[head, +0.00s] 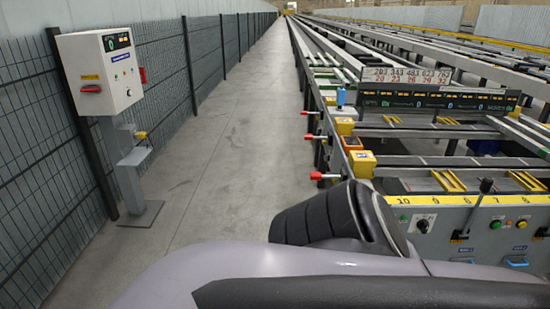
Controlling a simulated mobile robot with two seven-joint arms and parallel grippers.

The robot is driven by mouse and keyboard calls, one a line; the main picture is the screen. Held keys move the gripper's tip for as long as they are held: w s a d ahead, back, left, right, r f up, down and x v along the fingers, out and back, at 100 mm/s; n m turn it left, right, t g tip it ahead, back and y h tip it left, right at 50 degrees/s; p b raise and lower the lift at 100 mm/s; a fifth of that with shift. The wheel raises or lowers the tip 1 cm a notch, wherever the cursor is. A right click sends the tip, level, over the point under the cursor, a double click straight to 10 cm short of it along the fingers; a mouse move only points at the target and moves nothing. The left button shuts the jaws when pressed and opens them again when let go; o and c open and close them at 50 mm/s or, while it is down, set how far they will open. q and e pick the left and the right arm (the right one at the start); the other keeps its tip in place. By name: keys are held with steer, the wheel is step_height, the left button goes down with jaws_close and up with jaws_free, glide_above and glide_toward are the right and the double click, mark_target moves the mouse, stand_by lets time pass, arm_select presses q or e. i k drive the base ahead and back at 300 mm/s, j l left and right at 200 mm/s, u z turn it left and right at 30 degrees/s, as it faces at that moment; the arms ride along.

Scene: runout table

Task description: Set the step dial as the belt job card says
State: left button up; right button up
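A small black rotary knob on a white plate (422,223) sits on the grey front panel of the runout table, at the lower right. It looks like a dial, but its labels and setting are too small to read. A white card (404,75) with rows of numbers, one in red, stands above a dark display strip (440,100) at the upper right. I cannot tell whether it is the belt job card. Neither of my grippers is in view. My own body and a dark arm link fill the bottom middle.
A white control box (98,72) with a red handle stands on a post by the mesh fence (40,150) at left. Red-tipped levers (318,176) jut from the table's side. The panel has green (495,225) and yellow buttons. The grey aisle (235,130) is clear.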

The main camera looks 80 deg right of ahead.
mark_target(423, 225)
steer(key=k+z, duration=0.1)
steer(key=z, duration=0.25)
steer(key=l+z, duration=0.15)
steer(key=z, duration=0.25)
steer(key=k+l+z, duration=0.1)
steer(key=z, duration=0.25)
steer(key=k+l+z, duration=0.1)
steer(key=l+z, duration=1.1)
steer(key=l, duration=0.15)
steer(key=l+z, duration=0.1)
steer(key=l, duration=0.3)
steer(key=i+l+z, duration=0.15)
steer(key=l, duration=0.75)
steer(key=i+l, duration=0.15)
steer(key=l, duration=0.8)
steer(key=i+z, duration=0.05)
